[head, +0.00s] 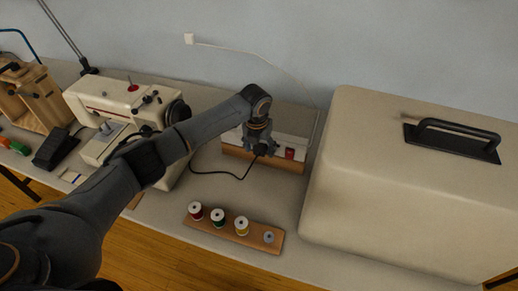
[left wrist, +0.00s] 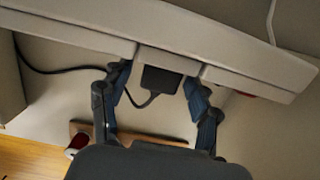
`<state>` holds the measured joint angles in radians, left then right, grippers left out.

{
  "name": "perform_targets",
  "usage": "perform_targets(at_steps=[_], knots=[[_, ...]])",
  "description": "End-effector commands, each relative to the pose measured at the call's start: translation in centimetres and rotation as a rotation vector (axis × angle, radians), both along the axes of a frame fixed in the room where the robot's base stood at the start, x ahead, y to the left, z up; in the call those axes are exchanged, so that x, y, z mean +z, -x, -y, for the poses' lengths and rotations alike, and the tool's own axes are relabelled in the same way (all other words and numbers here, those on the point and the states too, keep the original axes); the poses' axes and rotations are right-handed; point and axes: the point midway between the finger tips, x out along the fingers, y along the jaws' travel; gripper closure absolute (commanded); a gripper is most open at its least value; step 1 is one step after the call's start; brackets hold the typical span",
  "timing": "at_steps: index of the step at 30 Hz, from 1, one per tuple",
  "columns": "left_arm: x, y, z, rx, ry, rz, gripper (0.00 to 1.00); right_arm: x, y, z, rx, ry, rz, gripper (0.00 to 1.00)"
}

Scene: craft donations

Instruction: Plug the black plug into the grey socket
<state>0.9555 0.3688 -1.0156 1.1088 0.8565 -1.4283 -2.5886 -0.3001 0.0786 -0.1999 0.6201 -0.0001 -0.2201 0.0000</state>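The black plug (left wrist: 162,79) sits against the grey socket (left wrist: 168,61) in the left wrist view, its upper end meeting the socket's edge. How far it is in I cannot tell. Its black cable (left wrist: 62,70) curves away to the left. My left gripper (left wrist: 156,82) is open, with one finger on each side of the plug and a visible gap at least on the left. In the head view my left gripper (head: 259,151) is at the socket strip (head: 235,150) and covers most of the plug and socket. My right gripper is not in view.
A red part (head: 290,154) sits on the strip, right of my gripper. A large beige case (head: 400,190) stands close on the right. A sewing machine (head: 110,105) is on the left. A wooden rack of thread spools (head: 218,232) lies in front.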

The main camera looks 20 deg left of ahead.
Motion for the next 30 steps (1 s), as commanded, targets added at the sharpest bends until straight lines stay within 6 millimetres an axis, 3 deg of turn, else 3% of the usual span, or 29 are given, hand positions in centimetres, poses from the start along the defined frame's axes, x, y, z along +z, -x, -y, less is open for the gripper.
perform_targets(at_steps=[11,24,30], knots=[[0.8,0.1,0.0,-0.001,0.0,0.001,0.37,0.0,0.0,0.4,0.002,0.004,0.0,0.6],[9.3,1.4,-0.1,0.0,-0.001,0.003,0.37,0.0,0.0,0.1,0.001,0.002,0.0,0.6],[11.4,1.7,-0.1,-0.001,0.0,0.001,0.37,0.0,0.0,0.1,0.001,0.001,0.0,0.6]])
